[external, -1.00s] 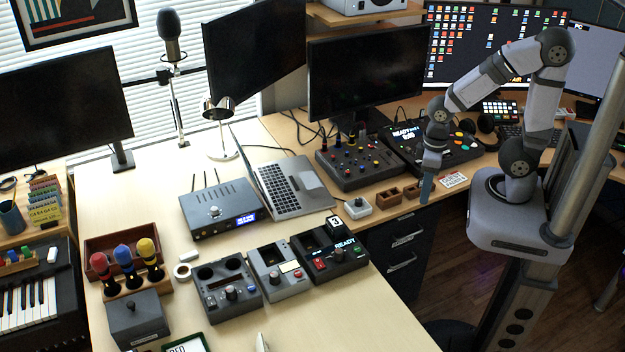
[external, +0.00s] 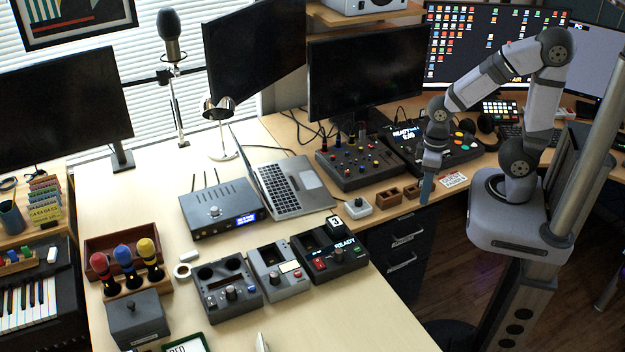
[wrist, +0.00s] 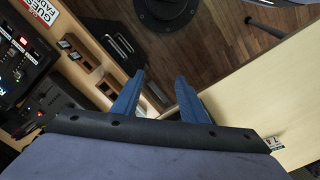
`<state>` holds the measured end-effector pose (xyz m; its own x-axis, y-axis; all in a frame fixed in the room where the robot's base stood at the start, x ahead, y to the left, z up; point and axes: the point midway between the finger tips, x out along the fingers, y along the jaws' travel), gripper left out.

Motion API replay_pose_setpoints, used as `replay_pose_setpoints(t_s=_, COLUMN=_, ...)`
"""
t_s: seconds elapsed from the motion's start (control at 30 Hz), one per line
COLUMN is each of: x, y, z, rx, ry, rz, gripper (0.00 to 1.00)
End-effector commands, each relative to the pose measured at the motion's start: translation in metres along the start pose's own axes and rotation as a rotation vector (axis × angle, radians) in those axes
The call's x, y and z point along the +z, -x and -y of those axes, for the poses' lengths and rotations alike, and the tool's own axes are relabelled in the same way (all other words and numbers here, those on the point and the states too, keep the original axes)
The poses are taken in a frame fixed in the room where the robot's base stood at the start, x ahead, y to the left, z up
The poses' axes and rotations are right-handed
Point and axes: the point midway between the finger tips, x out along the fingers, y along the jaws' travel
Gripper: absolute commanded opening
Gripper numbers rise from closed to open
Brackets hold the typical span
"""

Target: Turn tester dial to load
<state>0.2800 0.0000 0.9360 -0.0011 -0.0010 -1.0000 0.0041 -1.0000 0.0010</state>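Three small dark and grey devices stand in a row on the near light wooden desk in the external view. The left device (external: 228,290) has two round wells and small knobs. The middle grey device (external: 279,271) has a white label and a small knob. The right black device (external: 331,250) has a red button and a lit READY display. I cannot tell which one is the tester or read its dial setting. My gripper (external: 427,189) points down near the desk edge, well right of the devices. In the wrist view my gripper (wrist: 157,92) has its blue fingers apart, with nothing between them.
A white box with a button (external: 358,208), small brown wooden trays (external: 388,198) and a guest fader card (external: 453,182) lie near my gripper. An open laptop (external: 285,185) and a router (external: 218,209) stand behind the devices. A drawer cabinet (external: 402,250) is below the desk edge.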

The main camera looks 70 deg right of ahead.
Motion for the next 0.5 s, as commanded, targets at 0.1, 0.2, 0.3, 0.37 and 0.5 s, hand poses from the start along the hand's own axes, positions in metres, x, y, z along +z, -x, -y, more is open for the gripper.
replay_pose_setpoints(t_s=0.1, x=-0.002, y=0.008, z=0.000, rx=0.000, ry=0.000, rz=-0.005, gripper=0.40)
replay_pose_setpoints(t_s=0.2, x=-0.002, y=0.021, z=0.000, rx=0.000, ry=0.000, rz=-0.006, gripper=0.40)
replay_pose_setpoints(t_s=0.3, x=-0.002, y=0.035, z=0.000, rx=0.000, ry=0.000, rz=-0.006, gripper=0.40)
replay_pose_setpoints(t_s=0.37, x=-0.002, y=0.044, z=0.000, rx=0.000, ry=0.000, rz=-0.007, gripper=0.40)
replay_pose_setpoints(t_s=0.5, x=-0.027, y=0.038, z=0.017, rx=-0.039, ry=-0.060, rz=-0.073, gripper=0.40)
